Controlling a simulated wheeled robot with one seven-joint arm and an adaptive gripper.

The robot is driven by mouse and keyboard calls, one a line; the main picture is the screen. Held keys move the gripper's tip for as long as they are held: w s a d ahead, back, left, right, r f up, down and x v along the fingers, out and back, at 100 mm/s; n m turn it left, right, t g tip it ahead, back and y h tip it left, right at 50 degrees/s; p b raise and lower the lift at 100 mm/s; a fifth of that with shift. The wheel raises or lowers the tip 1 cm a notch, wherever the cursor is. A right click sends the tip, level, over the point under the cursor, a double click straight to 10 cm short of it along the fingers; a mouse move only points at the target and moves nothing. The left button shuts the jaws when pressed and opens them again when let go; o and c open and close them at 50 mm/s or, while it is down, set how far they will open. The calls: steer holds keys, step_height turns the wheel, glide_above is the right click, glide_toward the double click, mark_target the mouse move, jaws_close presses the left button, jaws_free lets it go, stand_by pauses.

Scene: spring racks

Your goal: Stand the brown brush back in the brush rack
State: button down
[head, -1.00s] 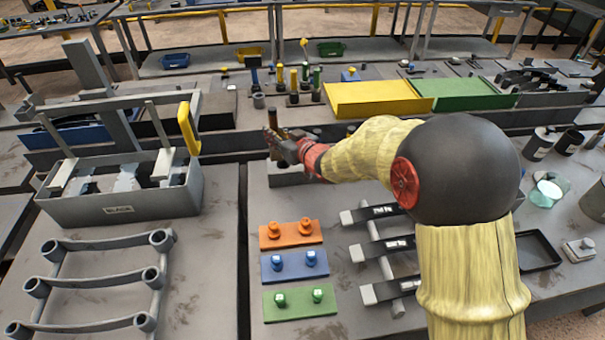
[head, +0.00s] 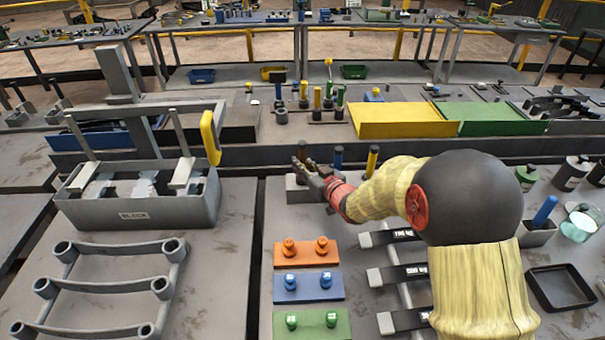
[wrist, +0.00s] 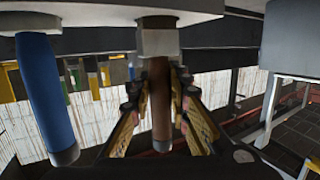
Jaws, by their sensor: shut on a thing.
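The brown brush (wrist: 160,95) is upright between the two fingers of my gripper (wrist: 162,118) in the wrist view, which looks upside down. Its pale grey block-like end (wrist: 158,38) meets or overlaps the grey brush rack (wrist: 90,14); I cannot tell whether it is seated. In the head view my gripper (head: 306,168) is at the left end of the rack (head: 298,194), and the brown handle (head: 302,150) shows above it. A blue brush (head: 337,158) and a yellow brush (head: 372,160) stand to the right. The blue brush also shows in the wrist view (wrist: 46,92).
A grey box (head: 140,205) with a yellow-handled frame stands left. Orange (head: 302,251), blue (head: 307,287) and green plates with knobs lie in front of the rack. A blue-handled item (head: 544,211) stands in a holder at right. Bare tabletop lies between rack and orange plate.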

steer(key=shift+f, duration=1.1)
steer(key=shift+f+b, duration=0.2)
steer(key=shift+b, duration=0.15)
steer(key=c, duration=1.7)
jaws_free()
steer(key=shift+r, duration=0.25)
steer(key=p+v, duration=0.3)
steer(key=v, duration=0.9)
steer(key=shift+d+f, duration=0.1)
steer(key=shift+f, duration=0.05)
